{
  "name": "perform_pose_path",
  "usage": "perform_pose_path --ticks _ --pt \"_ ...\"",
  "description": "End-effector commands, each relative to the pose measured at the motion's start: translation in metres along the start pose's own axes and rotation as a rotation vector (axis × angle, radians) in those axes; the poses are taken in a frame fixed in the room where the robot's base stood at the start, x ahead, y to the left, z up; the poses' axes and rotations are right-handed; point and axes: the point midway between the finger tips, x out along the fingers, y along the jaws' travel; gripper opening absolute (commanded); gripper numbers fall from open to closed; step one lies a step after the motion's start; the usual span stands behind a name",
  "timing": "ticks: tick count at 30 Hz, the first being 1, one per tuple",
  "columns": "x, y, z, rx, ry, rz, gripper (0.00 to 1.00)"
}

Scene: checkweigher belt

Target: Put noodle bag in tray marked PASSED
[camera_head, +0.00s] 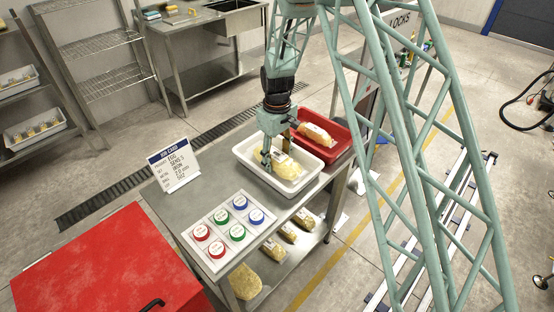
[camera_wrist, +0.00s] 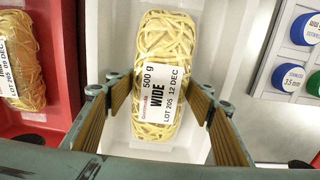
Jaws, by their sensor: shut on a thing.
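A clear bag of yellow noodles with a white label reading WIDE 500 g (camera_wrist: 168,35) is between the fingers of my gripper (camera_wrist: 161,97) in the wrist view. In the head view my gripper (camera_head: 276,153) points down into the white tray (camera_head: 248,167), shut on the noodle bag (camera_head: 287,168). The bag is inside the tray's walls; whether it touches the floor I cannot tell. The white tray (camera_wrist: 97,45) also surrounds the bag in the wrist view. No PASSED marking is readable on it.
A red tray (camera_head: 344,140) with another noodle bag (camera_head: 318,133) stands behind the white one. Several bags lie on the lower shelf (camera_head: 272,250).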

Motion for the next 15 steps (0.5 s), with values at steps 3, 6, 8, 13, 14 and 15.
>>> perform_pose_path --ticks 3,6,8,13,14,15 --pt "0.0009 0.0002 -0.0003 0.000 0.001 0.000 0.31" --pt "0.0014 0.0000 0.0000 0.000 0.000 0.000 0.55" --pt "0.0013 0.0000 0.0000 0.000 0.000 0.000 0.60" --pt "0.0013 0.0000 0.0000 0.000 0.000 0.000 0.62" --pt "0.0013 0.0000 0.0000 0.000 0.000 0.000 0.62" --pt "0.0013 0.0000 0.0000 0.000 0.000 0.000 0.62"
